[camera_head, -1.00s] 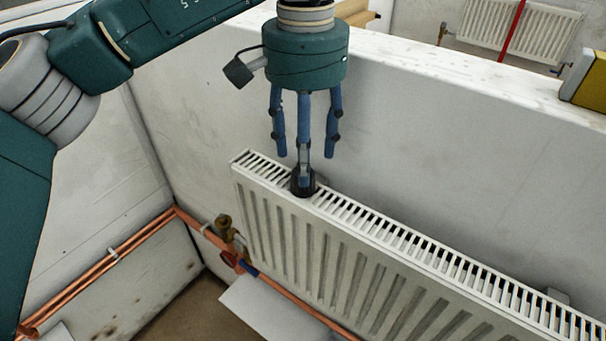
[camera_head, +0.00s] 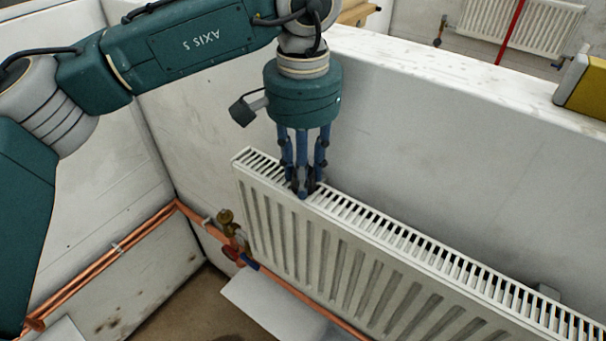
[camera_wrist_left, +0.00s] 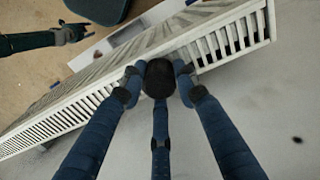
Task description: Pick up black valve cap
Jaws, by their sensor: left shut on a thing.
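The black valve cap (camera_wrist_left: 159,78) is a small dark round piece at the top grille of the white radiator (camera_head: 400,245). My left gripper (camera_head: 303,188) points straight down there, with its blue fingers closed around the cap. In the left wrist view the left gripper's (camera_wrist_left: 158,88) fingers touch the cap from both sides, with a third finger below it. In the head view the fingers mostly hide the cap. I cannot tell whether the cap is still resting on the grille. My right gripper does not show in the head view.
A pale wall with a white ledge (camera_head: 450,75) stands behind the radiator. Copper pipes (camera_head: 110,255) and a brass valve (camera_head: 228,222) are at its left end. A yellow-and-grey object (camera_head: 585,85) sits on the ledge at right. A white panel (camera_head: 265,305) lies below.

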